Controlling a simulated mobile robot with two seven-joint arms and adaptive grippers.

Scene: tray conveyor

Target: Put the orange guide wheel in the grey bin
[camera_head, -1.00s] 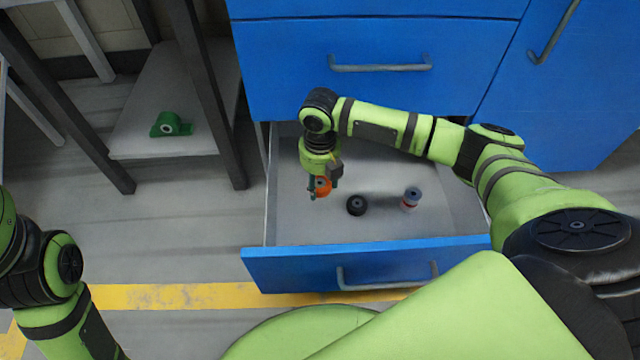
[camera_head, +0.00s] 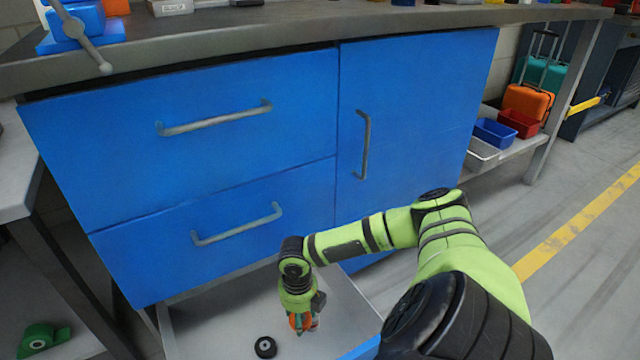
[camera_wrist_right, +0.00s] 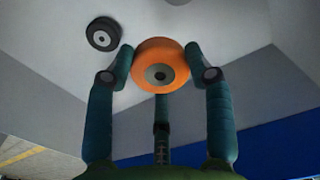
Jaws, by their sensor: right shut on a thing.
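The orange guide wheel (camera_wrist_right: 160,52) is held between the fingers of my right gripper (camera_wrist_right: 160,75) in the right wrist view. In the head view the right gripper (camera_head: 304,322) hangs over the open bottom drawer (camera_head: 215,305), with the orange wheel (camera_head: 297,321) partly hidden by its fingers. A grey bin (camera_head: 482,152) stands on the low shelf right of the blue cabinet, beside a blue bin and a red bin. My left gripper is out of view.
A black wheel (camera_head: 265,347) lies in the drawer, and shows in the wrist view too. The blue bin (camera_head: 495,133) and red bin (camera_head: 519,122) sit behind the grey one. An orange suitcase (camera_head: 527,102) stands beyond them. Open floor lies right of my arm.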

